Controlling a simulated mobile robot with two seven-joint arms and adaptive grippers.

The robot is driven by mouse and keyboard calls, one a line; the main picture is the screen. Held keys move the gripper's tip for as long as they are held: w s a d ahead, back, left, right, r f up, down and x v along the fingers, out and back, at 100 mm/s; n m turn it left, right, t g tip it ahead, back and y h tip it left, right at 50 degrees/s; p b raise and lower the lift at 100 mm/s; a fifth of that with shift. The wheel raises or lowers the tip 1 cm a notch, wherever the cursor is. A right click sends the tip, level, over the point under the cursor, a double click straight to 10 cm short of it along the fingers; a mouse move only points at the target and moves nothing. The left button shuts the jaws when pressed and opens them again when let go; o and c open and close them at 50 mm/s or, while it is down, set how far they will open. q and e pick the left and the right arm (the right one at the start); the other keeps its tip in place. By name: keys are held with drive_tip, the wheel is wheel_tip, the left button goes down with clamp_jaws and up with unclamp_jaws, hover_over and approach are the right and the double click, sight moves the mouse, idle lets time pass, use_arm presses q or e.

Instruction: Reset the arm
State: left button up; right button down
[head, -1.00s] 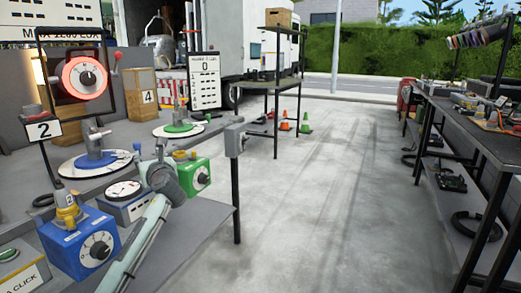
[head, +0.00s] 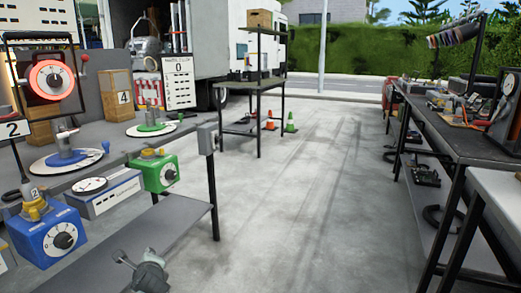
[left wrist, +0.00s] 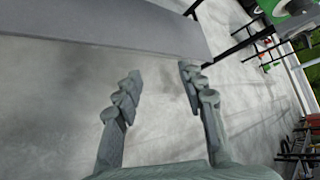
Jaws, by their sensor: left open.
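My left gripper (head: 143,268) is low at the bottom of the head view, in front of the left workbench's lower shelf. In the left wrist view my left gripper (left wrist: 160,80) has its two fingers spread wide apart. Nothing is between the fingers but bare concrete floor and a grey shelf beyond. Most of my left arm is out of the head view. My right gripper is not in any view.
The left bench holds a blue dial box (head: 60,236), a green dial box (head: 160,173) and a blue-knobbed disc (head: 65,160). A lower shelf (head: 150,235) juts toward the aisle. A long black bench (head: 450,135) lines the right. The concrete aisle (head: 300,190) between is clear.

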use_arm(q)
drive_tip(key=s+d+f+n+g+h, duration=0.2)
drive_tip(key=s+f+n, duration=0.3)
drive_tip(key=s+f, duration=0.45)
drive_tip(key=s+d+f+n+g+h, duration=0.15)
drive_tip(key=s+f+n, duration=0.35)
drive_tip(key=s+f, duration=0.5)
drive_tip(key=s+d+f+n+g+h, duration=0.1)
drive_tip(key=s+n, duration=0.3)
drive_tip(key=s, duration=0.5)
drive_tip(key=s+d+f+n+g, duration=0.1)
drive_tip(key=s+f+n+g, duration=0.2)
drive_tip(key=s, duration=0.6)
drive_tip(key=shift+d+f+n+h, duration=0.2)
drive_tip(key=shift+f+n+h, duration=0.25)
drive_tip(key=shift+f, duration=0.3)
